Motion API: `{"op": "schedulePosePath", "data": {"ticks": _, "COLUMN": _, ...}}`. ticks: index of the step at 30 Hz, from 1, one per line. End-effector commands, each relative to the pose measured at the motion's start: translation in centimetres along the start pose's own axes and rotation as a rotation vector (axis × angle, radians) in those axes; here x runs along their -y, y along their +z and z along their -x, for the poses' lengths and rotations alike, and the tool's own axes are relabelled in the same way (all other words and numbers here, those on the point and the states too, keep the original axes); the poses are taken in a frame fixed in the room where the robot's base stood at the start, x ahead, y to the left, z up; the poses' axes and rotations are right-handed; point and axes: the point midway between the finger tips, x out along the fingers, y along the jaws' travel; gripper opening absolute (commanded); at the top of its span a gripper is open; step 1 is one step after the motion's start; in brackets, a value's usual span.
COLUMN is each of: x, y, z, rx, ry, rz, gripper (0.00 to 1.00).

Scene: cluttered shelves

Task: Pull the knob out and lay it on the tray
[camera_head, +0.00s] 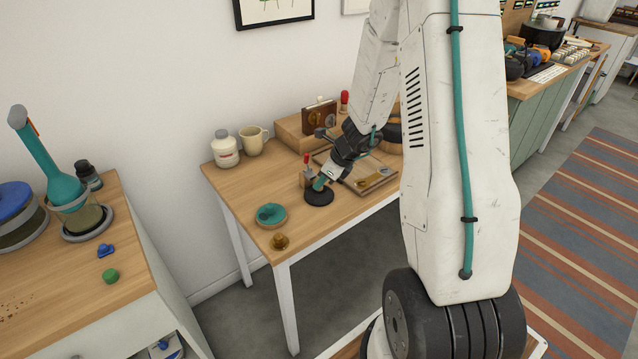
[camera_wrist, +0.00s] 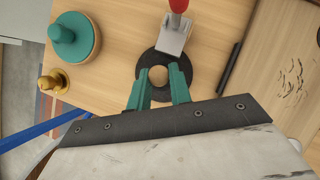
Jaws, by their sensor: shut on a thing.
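A small, round, tan knob (camera_wrist: 157,76) shows between my gripper's teal fingertips (camera_wrist: 158,73) in the wrist view. My gripper is shut on it, over the middle of a flat black disc (camera_wrist: 153,58). Whether the knob is still seated in the disc I cannot tell. In the head view my gripper (camera_head: 320,184) points down at the black disc (camera_head: 319,198), and the knob is hidden. The wooden tray (camera_head: 349,184), with small items on it, lies just right of my gripper on the same table.
A red-handled tool with a metal block (camera_wrist: 173,38) stands right beside the disc. A teal round piece (camera_head: 271,214) and a brass piece (camera_head: 280,241) are at the front left. A white jar (camera_head: 225,150), a mug (camera_head: 252,141) and a wooden box stand behind.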

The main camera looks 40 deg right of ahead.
Motion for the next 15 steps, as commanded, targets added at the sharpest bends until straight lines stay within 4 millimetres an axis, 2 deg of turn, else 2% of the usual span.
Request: {"op": "schedulePosePath", "data": {"ticks": 15, "x": 0.1, "y": 1.0, "z": 1.7, "rx": 0.001, "ry": -0.002, "rz": 0.001, "gripper": 0.0}}
